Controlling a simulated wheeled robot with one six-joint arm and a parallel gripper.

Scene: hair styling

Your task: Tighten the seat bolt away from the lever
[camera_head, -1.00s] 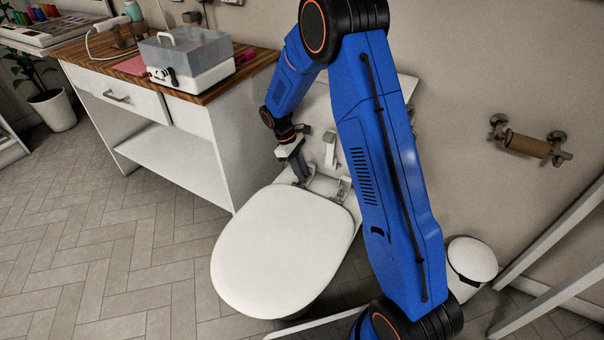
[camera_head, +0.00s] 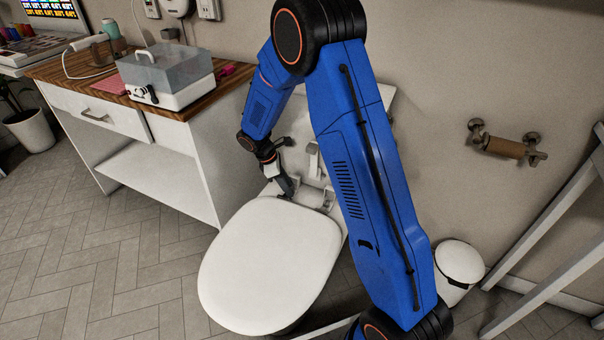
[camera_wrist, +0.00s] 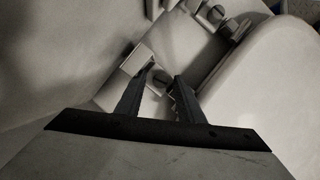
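The toilet's white seat lid (camera_head: 268,262) is closed, and it fills the right of the wrist view (camera_wrist: 275,85). Two seat hinges sit behind it. My gripper (camera_head: 287,188) is at the left hinge, pointing down. In the wrist view my gripper (camera_wrist: 160,84) is open, its two dark fingers apart. A round metal seat bolt (camera_wrist: 161,77) shows between the fingertips, beside a pale hinge block (camera_wrist: 136,60). I cannot tell whether the fingers touch it. The other hinge's bolt (camera_wrist: 215,14) is farther up. A small dark lever-like part (camera_head: 284,142) shows by the tank's left side.
A cabinet with a wooden top (camera_head: 190,110) stands close on the left, bearing a clear-lidded box (camera_head: 165,72). My blue arm covers part of the tank.

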